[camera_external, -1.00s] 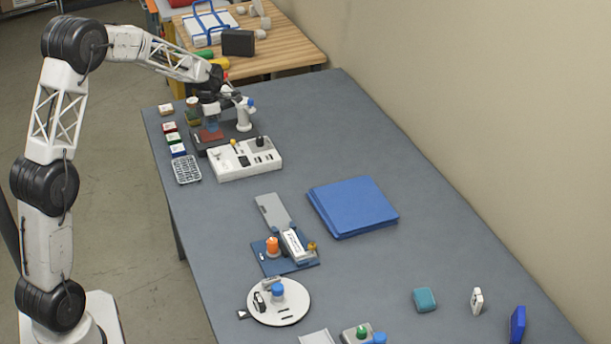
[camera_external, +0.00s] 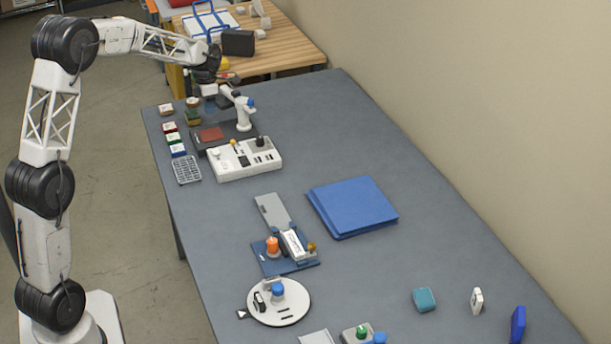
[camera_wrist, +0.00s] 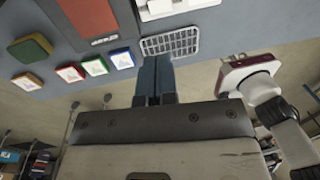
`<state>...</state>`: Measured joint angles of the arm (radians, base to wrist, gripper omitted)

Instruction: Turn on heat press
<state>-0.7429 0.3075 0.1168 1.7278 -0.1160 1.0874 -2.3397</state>
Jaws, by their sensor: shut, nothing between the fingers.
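The heat press appears to be the dark unit (camera_external: 227,146) with a red pad (camera_external: 209,134) and a white post with a blue knob (camera_external: 243,113) at the far end of the table. A white control box (camera_external: 245,166) with several small switches and knobs sits right in front of it. My gripper (camera_external: 211,106) is above the far part of the press, apart from the box. In the wrist view my gripper (camera_wrist: 157,60) is shut and empty, its dark blue fingers together. The red pad (camera_wrist: 83,22) and an edge of the white box (camera_wrist: 175,8) show beyond the fingers.
A grey grille (camera_external: 187,169) and several small coloured blocks (camera_external: 173,138) line the table's left edge. A blue folded stack (camera_external: 353,206) lies mid-table. A wooden table (camera_external: 283,50) stands behind. Grey surface is clear right of the control box.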

